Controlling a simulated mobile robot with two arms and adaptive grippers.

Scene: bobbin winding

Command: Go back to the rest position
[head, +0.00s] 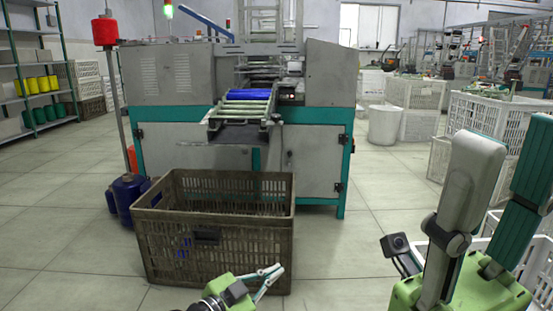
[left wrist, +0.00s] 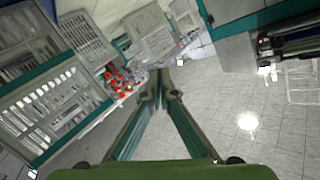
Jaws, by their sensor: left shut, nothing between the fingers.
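My left gripper (head: 281,270) is low in the middle of the head view, near the front right corner of the crate. Its slim fingers come together at the tips, with nothing between them. In the left wrist view its long grey and teal fingers (left wrist: 158,92) also meet at the tips and are empty. My right gripper (head: 508,165) is large and close at the right edge of the head view, fingers pointing up. Its two fingers stand apart, with nothing seen between them.
A brown, open plastic crate (head: 216,270) stands on the tiled floor before a grey and teal machine (head: 172,80) with a roller chute (head: 243,112). White crates (head: 488,115) stand at the right. Floor between is clear.

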